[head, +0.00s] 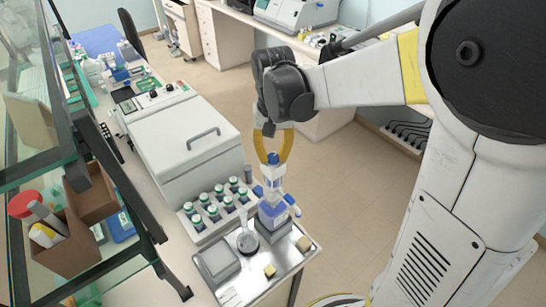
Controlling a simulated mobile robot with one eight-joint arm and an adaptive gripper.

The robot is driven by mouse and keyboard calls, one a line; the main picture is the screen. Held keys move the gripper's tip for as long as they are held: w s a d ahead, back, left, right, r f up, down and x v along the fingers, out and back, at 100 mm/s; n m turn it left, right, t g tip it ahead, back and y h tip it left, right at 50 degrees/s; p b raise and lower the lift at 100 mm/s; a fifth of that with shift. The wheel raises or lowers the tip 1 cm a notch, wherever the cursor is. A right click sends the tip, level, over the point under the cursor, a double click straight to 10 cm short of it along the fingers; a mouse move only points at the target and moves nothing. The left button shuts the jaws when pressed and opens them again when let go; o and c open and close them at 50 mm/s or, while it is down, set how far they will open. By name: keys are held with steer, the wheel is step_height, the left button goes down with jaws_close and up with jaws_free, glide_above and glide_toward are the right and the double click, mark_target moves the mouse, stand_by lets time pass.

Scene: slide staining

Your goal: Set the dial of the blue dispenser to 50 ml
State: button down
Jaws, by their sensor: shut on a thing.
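The blue dispenser (272,215) stands upright on a metal tray (272,282) near the bench's front right corner. It has a blue and white bottle, a narrow white and blue upper part and a blue spout or cap at its right. My gripper (273,158) comes down from above, its yellow fingers on either side of the dispenser's top. It is shut on that top. The dial and its scale are too small to read, and the fingers partly cover the top.
A rack of green-capped bottles (208,226) stands left of the dispenser. A white lidded machine (187,141) is behind. Glass shelving (95,130) rises at left.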

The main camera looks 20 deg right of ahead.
mark_target(273, 156)
steer(key=shift+m, duration=1.1)
steer(key=c, duration=1.1)
jaws_free()
steer(key=shift+c, duration=0.2)
step_height(273, 156, up, 12)
